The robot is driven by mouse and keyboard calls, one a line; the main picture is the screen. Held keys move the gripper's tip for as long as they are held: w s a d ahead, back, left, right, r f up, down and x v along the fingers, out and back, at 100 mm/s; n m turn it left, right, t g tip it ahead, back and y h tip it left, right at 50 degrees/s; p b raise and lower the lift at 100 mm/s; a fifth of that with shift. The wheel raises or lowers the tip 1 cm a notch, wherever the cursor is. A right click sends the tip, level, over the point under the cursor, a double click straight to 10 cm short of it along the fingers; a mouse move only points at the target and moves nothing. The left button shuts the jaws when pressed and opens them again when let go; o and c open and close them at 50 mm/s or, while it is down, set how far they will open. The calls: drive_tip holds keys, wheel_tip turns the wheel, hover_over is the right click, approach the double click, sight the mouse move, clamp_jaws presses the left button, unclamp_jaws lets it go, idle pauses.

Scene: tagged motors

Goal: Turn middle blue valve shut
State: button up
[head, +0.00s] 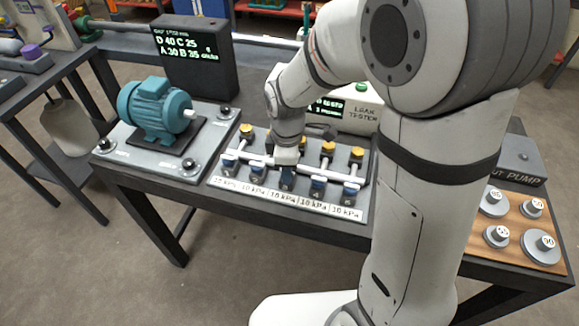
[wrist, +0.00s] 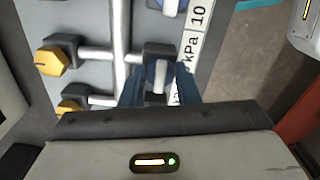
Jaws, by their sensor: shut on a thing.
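The middle blue valve (head: 287,184) is the third in a front row of blue valves on a grey panel. Its label is among those reading 10 kPa. My gripper (head: 287,164) is right above it, pointing down and partly covering it. In the wrist view, the dark blue fingers of my gripper (wrist: 159,92) stand either side of the valve's pale handle bar (wrist: 160,76) and are closed on it. The bar looks to lie along the white main pipe, across the short branch pipe. Part of the valve body is hidden by the fingers.
Neighbouring blue valves (head: 318,188) stand close on both sides. Yellow valves (head: 327,148) stand behind the white pipe (head: 333,174). A teal motor (head: 157,108) is at left, a leak tester (head: 362,117) behind, and round weights (head: 541,245) on a wooden board at right.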

drive_tip(key=o, duration=1)
drive_tip(key=shift+c, duration=0.2)
wheel_tip(320, 180, up, 8)
drive_tip(key=shift+f, duration=0.1)
drive_tip(key=s+d+r+m+t, duration=0.1)
drive_tip(key=s+d+r+m, duration=0.1)
drive_tip(key=s+d+m, duration=0.4)
drive_tip(key=s+d+r+m+t+p, duration=0.1)
drive_tip(key=s+d+r+m, duration=0.1)
drive_tip(key=s+d+m, duration=0.4)
drive_tip(key=m, duration=0.4)
drive_tip(key=shift+s+d+r+t, duration=0.2)
drive_tip(key=shift+s+r+t, duration=0.1)
drive_tip(key=shift+r, duration=0.1)
